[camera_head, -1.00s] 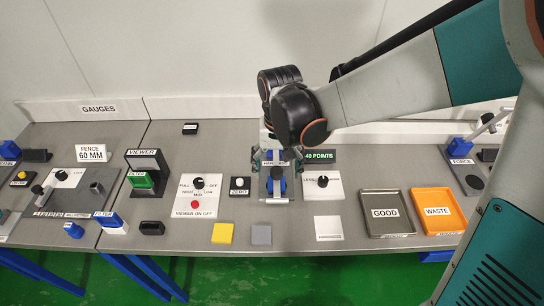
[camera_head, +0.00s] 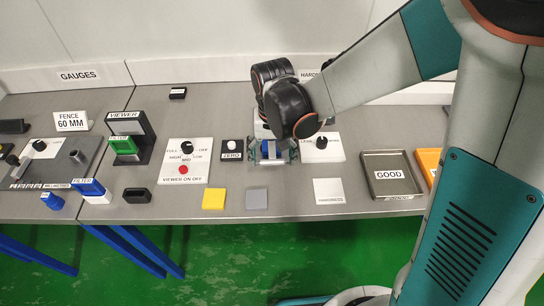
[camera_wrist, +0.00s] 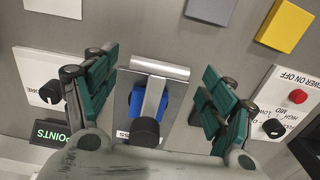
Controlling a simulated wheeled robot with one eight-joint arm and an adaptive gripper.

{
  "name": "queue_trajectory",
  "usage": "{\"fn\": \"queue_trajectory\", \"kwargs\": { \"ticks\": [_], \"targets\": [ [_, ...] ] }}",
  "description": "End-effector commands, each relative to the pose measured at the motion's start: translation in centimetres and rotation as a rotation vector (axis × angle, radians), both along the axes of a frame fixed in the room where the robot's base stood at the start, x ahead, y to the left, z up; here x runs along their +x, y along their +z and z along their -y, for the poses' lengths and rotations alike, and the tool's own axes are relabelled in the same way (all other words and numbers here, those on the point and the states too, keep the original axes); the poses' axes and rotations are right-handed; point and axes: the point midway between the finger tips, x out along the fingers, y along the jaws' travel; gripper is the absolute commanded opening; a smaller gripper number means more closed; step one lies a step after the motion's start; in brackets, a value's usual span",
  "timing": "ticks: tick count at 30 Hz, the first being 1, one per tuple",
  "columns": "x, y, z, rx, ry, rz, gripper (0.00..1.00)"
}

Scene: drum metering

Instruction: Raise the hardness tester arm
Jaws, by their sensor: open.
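The hardness tester shows in the wrist view as a grey base plate (camera_wrist: 126,92) with a blue block (camera_wrist: 172,104). Its silver arm (camera_wrist: 153,98) runs from a crossbar to a black knob (camera_wrist: 146,132). The knob partly hides the tester's label. My gripper (camera_wrist: 160,75) is open, with its green-padded fingers on either side of the tester and clear gaps to the arm. In the head view my gripper (camera_head: 273,152) is over the tester, whose blue part (camera_head: 267,149) shows between the fingers; my wrist hides the rest.
A dial panel (camera_head: 322,148) is close right of the tester; the ZERO button panel (camera_head: 232,149) is close left. A yellow block (camera_head: 214,199), a grey block (camera_head: 257,199) and a white plate (camera_head: 328,191) lie in front. The GOOD tray (camera_head: 376,188) is further right.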

Motion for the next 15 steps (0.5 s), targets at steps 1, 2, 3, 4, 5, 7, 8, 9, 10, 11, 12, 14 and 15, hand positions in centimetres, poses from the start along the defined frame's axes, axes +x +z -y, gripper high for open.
{"fn": "queue_trajectory", "kwargs": {
  "ticks": [1,2,3,4,5,7,8,9,10,11,12,14,15],
  "targets": [
    [0.00,-0.60,0.00,0.000,0.000,0.000,0.77],
    [0.01,-0.75,0.00,0.000,0.000,0.000,0.77],
    [0.01,-0.90,0.00,0.000,0.000,0.000,0.77],
    [0.01,-0.99,0.00,0.000,0.000,0.000,0.77],
    [0.01,-1.05,0.00,0.000,0.000,0.000,0.77],
    [0.01,-1.12,0.00,0.000,0.000,0.000,0.77],
    [0.01,-1.12,0.00,0.000,0.000,0.000,0.77],
    [0.01,-1.12,0.00,0.000,0.000,0.000,0.77],
    [0.01,-1.10,-0.01,0.000,0.000,0.000,0.77],
    [0.01,-1.09,-0.01,0.000,0.000,0.000,0.77],
    [0.01,-1.08,-0.01,0.000,0.000,0.000,0.77],
    [0.01,-1.08,-0.01,0.000,0.000,0.000,0.77],
    [0.01,-1.08,-0.01,0.000,0.000,0.000,0.70]
  ]
}}
